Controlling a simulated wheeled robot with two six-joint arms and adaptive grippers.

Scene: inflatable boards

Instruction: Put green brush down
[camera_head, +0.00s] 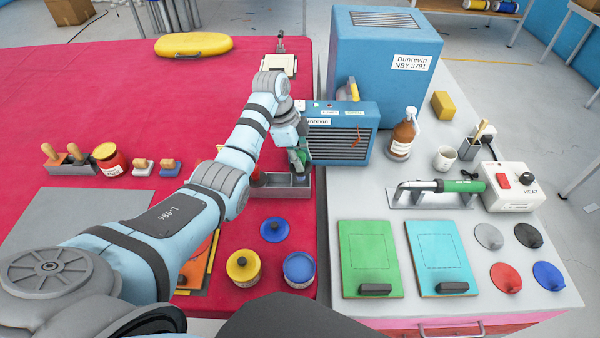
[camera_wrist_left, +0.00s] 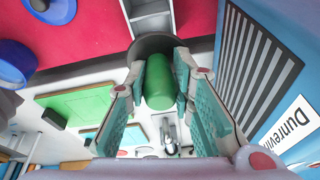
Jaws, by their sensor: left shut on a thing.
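My left gripper (camera_head: 300,160) is shut on the green brush, whose green cylindrical part (camera_wrist_left: 160,82) shows between the two fingers in the left wrist view. A dark rounded part lies just beyond the green part; I cannot tell whether it belongs to the brush. In the head view the gripper is over the right end of a grey divided tray (camera_head: 282,191), beside the blue heater box. The tray also shows at the top of the left wrist view (camera_wrist_left: 152,22). Whether the brush touches the tray is hidden. My right gripper is not in view.
The blue box labelled Dunrevin (camera_head: 340,138) stands close right of the gripper. Blue (camera_head: 300,268) and yellow (camera_head: 243,266) tins stand in front. Green (camera_head: 368,250) and cyan (camera_head: 440,248) boards lie on the grey bench.

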